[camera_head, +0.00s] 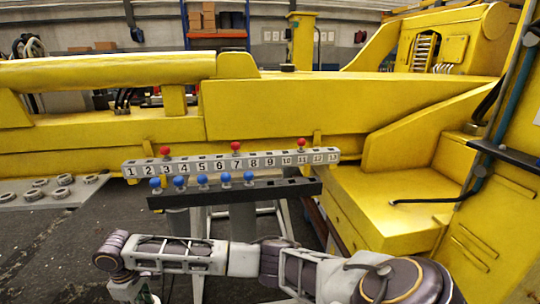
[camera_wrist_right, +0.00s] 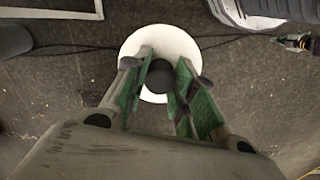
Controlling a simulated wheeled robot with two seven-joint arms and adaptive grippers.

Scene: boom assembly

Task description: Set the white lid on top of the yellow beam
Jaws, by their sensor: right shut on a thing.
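The yellow beam (camera_head: 340,105) runs across the head view from left to right, behind the numbered rack. The white lid (camera_wrist_right: 160,34) is a round disc with a dark knob (camera_wrist_right: 160,78), seen in the right wrist view. My right gripper (camera_wrist_right: 162,68) is shut on the knob between its green-padded fingers. The lid hangs above the dark floor, apart from the beam. In the head view my right arm reaches across the bottom toward the left, low and in front of the rack; its gripper is mostly cut off by the lower edge.
A grey numbered rack (camera_head: 225,163) with red knobs stands before the beam. A black bar (camera_head: 270,192) with several blue knobs is in front of it. A grey plate (camera_head: 75,191) with several rings is at left. Yellow steps (camera_head: 385,200) rise at right.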

